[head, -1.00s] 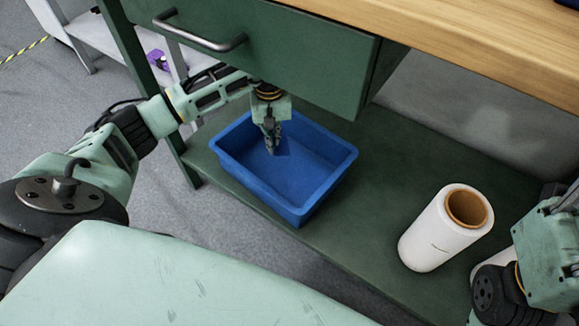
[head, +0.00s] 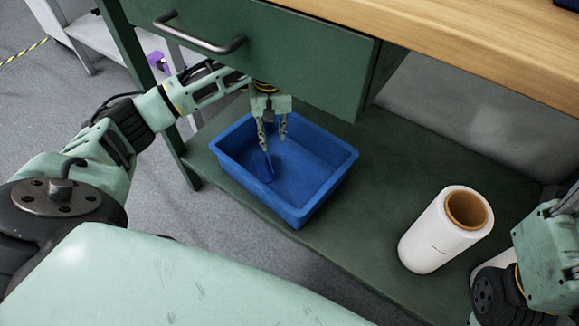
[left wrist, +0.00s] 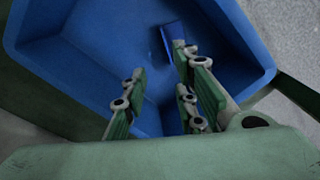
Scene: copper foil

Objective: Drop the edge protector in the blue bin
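The blue bin (head: 327,183) stands on the green lower shelf and fills much of the left wrist view (left wrist: 85,52). My left gripper (head: 272,142) hangs over the bin with its fingers spread apart and nothing between them; the open fingers also show in the left wrist view (left wrist: 158,88). A small dark blue piece, apparently the edge protector (head: 267,170), is inside the bin's outline below the fingertips. In the left wrist view the edge protector (left wrist: 171,40) is beyond the fingers, partly hidden by one. I cannot tell whether it touches the bin floor. My right gripper's fingers are out of view.
A white roll with a brown core (head: 440,234) stands on the green shelf (head: 360,245) to the right of the bin. A green drawer with a metal handle (head: 200,38) is close above my left gripper. The shelf between bin and roll is clear.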

